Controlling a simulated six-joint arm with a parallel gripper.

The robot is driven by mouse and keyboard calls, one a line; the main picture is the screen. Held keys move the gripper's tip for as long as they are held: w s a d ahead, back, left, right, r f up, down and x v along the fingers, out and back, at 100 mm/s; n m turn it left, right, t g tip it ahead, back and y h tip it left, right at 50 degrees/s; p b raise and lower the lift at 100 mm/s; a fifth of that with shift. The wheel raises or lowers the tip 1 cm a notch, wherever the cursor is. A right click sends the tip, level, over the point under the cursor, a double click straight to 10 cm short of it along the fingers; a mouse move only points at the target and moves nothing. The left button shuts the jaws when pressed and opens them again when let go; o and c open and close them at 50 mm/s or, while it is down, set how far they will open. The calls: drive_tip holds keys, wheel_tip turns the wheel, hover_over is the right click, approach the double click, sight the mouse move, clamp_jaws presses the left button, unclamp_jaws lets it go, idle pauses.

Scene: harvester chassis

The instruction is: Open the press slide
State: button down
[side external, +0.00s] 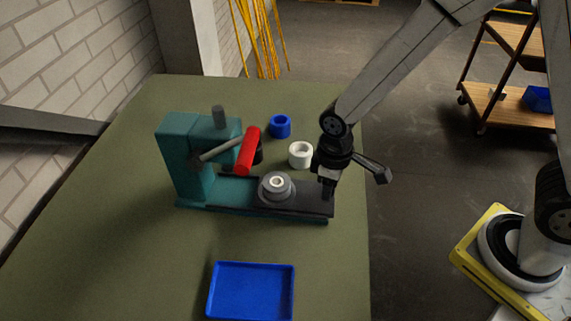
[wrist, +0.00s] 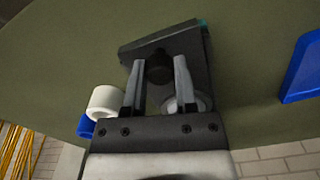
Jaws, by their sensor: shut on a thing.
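The teal press (side external: 183,160) stands on the green table, with a red-handled lever (side external: 247,152) at its head. Its dark slide (side external: 308,199) sticks out to the right along the base, and a grey round fixture with a pale centre (side external: 276,185) sits on it. My gripper (side external: 328,190) is at the slide's right end. In the wrist view the two fingers of my gripper (wrist: 158,80) are shut around a black knob (wrist: 158,68) on the slide (wrist: 192,48). The fixture (wrist: 186,103) is partly hidden behind one finger.
A white ring (side external: 300,154) and a blue ring (side external: 280,126) stand behind the slide, near my gripper. An empty blue tray (side external: 251,291) lies at the front of the table. The table's right edge is close to the slide's end.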

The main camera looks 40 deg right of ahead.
drive_tip(key=shift+s+d+r, duration=0.1)
drive_tip(key=shift+s+d, duration=0.3)
drive_tip(key=shift+d, duration=0.05)
drive_tip(key=shift+c, duration=2)
unclamp_jaws()
drive_tip(key=shift+r, duration=3.85)
drive_tip(key=s+d+f+m+t, duration=0.1)
drive_tip(key=s+d+m, duration=0.3)
drive_tip(key=d, duration=0.6)
drive_tip(key=shift+d+f+m+t, duration=0.15)
drive_tip(key=shift+d+m+t, duration=0.05)
drive_tip(key=shift+m+t, duration=0.7)
